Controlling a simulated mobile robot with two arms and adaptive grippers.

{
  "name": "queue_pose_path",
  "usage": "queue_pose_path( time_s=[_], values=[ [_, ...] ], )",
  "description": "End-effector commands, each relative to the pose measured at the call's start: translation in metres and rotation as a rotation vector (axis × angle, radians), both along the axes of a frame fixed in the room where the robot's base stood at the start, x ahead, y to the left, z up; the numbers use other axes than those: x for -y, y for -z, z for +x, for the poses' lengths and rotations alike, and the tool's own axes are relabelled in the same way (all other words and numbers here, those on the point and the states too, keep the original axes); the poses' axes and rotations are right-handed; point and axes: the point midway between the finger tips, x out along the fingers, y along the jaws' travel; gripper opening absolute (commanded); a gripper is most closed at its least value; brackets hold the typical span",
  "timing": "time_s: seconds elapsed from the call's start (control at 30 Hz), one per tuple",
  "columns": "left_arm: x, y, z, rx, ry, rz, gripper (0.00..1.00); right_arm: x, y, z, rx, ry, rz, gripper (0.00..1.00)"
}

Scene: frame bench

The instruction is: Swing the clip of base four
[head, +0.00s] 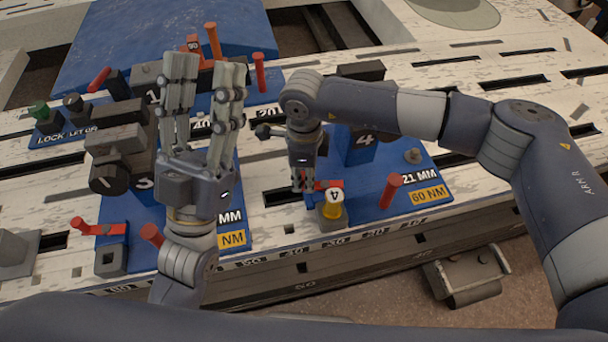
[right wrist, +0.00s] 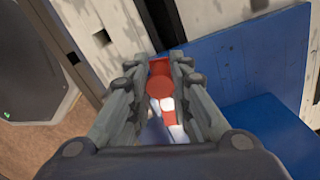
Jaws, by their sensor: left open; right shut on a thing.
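Base four is the blue base (head: 415,185) with a block marked 4 (head: 364,142) and plates reading 21 MM and 60 NM. In the right wrist view the red clip (right wrist: 160,85) sits between the fingers; how deep the grip is cannot be told. My left gripper (head: 205,65) is open and empty, fingers up, in front of base three.
Base three's red clip (head: 105,229) and grey socket (head: 111,260) stand at the left. A red peg (head: 390,190) stands upright on base four, right of the post. More red and orange pegs (head: 213,42) stand at the back. My right forearm crosses above base four.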

Motion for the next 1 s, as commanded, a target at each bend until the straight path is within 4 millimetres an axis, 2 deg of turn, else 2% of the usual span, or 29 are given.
queue_pose_path(
  time_s=[0.07,0.1,0.17,0.57,0.67,1.0],
  values=[
    [0.000,0.000,0.000,0.000,0.000,0.000,0.41,-0.001,-0.001,-0.001,-0.001,-0.002,0.002,0.00],
    [0.000,0.000,0.000,0.000,0.000,0.000,0.41,-0.001,-0.001,-0.001,-0.001,-0.002,0.002,0.28],
    [0.000,0.000,0.000,0.000,0.000,0.000,0.41,-0.001,-0.001,-0.001,-0.001,-0.001,0.002,0.41],
    [0.000,0.000,0.001,0.000,-0.001,0.000,0.41,0.000,-0.005,0.000,0.001,0.000,0.001,0.41],
    [0.000,0.000,0.001,0.000,-0.001,0.000,0.41,0.000,-0.017,0.000,0.002,0.000,0.001,0.41],
    [0.000,0.000,0.000,-0.001,0.000,0.000,0.41,-0.001,-0.087,0.001,0.003,-0.001,0.001,0.41]
  ],
)
